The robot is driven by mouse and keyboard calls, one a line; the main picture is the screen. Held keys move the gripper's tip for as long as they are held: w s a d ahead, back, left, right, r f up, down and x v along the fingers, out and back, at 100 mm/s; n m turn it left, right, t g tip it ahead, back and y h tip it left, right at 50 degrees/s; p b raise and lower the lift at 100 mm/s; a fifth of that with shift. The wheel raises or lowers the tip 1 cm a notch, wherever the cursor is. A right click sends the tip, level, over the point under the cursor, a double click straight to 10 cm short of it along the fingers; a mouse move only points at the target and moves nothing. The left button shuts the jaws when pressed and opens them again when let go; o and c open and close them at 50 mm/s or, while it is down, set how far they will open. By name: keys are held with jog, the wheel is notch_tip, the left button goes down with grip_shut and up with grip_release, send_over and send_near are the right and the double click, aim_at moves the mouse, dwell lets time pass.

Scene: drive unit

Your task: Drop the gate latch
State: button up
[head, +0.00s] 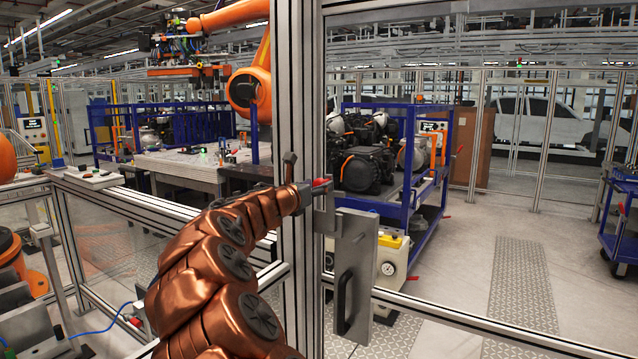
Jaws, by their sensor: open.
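The gate latch shows as a red lever (321,183) on a grey metal bracket, fixed to the aluminium gate post near the middle of the view. Below it to the right is a grey latch plate (358,262) with a black handle (343,303). My copper-coloured arm reaches up from the bottom, and my gripper (297,178) is at the post, just left of the red lever. One finger points up and the other is close to the lever. The gripper is open; I cannot tell whether it touches the lever.
Aluminium fence rails (150,207) run left of the post. Behind the gate stands a blue cart (400,205) carrying dark drive units (367,165). An orange robot arm (250,85) hangs behind a workbench (185,165). Grey floor lies open at the right.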

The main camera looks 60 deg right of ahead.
jog(key=shift+d, duration=0.65)
jog(key=shift+c, duration=0.3)
grip_shut()
